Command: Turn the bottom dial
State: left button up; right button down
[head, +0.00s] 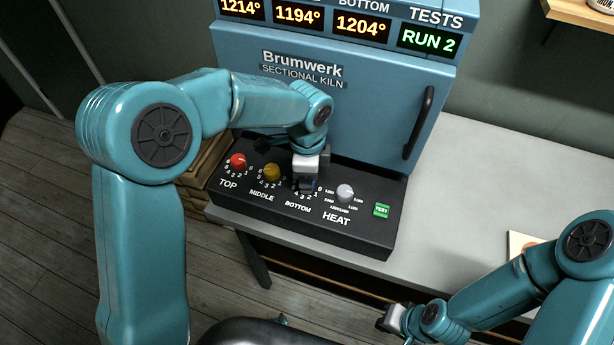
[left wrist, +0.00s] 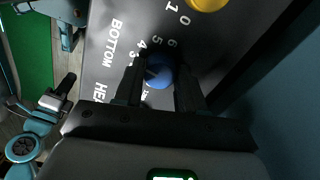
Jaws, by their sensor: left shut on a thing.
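The bottom dial is a blue knob (left wrist: 158,71) on the black control panel (head: 233,197), above the BOTTOM label. In the head view my left gripper (head: 307,186) comes down over it and hides most of it. In the left wrist view the two dark fingers of my left gripper (left wrist: 160,82) stand on either side of the blue knob, shut on it. The knob's pointer is hard to read. My right gripper (head: 391,320) is low at the right in the head view, away from the panel; its fingers are too small to judge.
The red top dial (head: 238,160), yellow middle dial (head: 272,173), white heat dial (head: 345,193) and green TEST button (head: 381,210) share the panel. The blue kiln (head: 370,100) stands behind, its displays reading 1214°, 1194°, 1204° and RUN 2.

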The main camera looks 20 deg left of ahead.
pick_arm(q)
jog(key=shift+w+r+n, duration=0.1)
jog(key=shift+r+n, duration=0.05)
jog(key=shift+n, duration=0.45)
jog(key=o, duration=0.9)
jog(key=shift+o, duration=0.7)
notch_tip(320, 180, up, 16)
jog(key=shift+r, duration=0.2)
jog(key=shift+s, duration=0.2)
